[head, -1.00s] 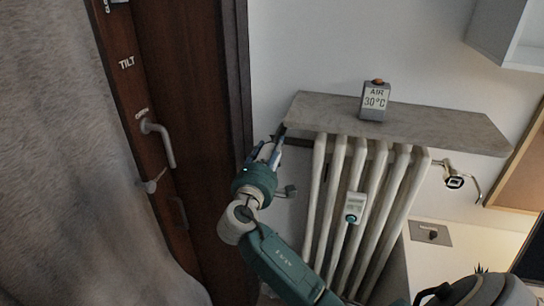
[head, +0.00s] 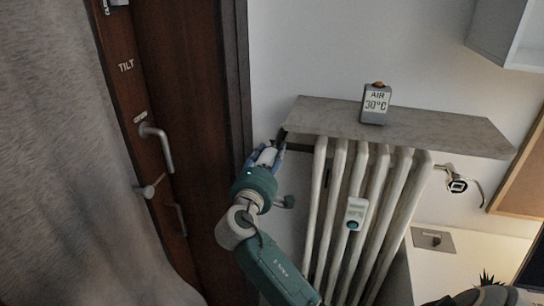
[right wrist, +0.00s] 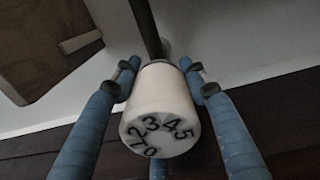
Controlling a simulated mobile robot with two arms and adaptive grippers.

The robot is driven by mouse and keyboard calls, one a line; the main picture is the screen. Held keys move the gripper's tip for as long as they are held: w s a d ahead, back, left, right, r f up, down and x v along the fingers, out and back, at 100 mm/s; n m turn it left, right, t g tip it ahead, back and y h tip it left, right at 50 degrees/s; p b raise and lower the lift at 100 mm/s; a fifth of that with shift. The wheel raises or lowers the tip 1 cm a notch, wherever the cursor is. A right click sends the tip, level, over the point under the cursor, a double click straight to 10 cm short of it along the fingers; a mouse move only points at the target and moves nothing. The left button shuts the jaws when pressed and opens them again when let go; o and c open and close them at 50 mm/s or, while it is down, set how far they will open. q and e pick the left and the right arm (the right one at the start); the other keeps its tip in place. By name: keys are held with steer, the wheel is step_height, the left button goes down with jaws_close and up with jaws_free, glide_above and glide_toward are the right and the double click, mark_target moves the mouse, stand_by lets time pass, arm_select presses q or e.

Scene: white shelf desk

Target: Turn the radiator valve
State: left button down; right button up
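The radiator valve knob (head: 266,157) is white and sits at the upper left of the radiator (head: 332,200), under its grey stone shelf. In the right wrist view the knob (right wrist: 160,108) faces me, with black digits around its front face. My right gripper (head: 263,160) reaches up to it. Its blue fingers (right wrist: 160,78) stand around the knob, one on each side and one below. Narrow gaps seem to show between the side fingertips and the knob, so the gripper looks open. My left gripper is not in view.
A thermometer box (head: 375,104) reading 30°C stands on the stone shelf (head: 430,124). A small meter (head: 355,213) hangs on the radiator ribs. A brown door or window frame with a handle (head: 158,146) and a grey curtain (head: 70,150) are at the left.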

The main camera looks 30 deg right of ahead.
steer(key=o, duration=0.4)
steer(key=shift+a+f, duration=0.1)
steer(key=shift+f, duration=0.15)
steer(key=shift+o, duration=0.3)
steer(key=shift+r, duration=0.1)
steer(key=v, duration=1.2)
steer(key=shift+w, duration=0.1)
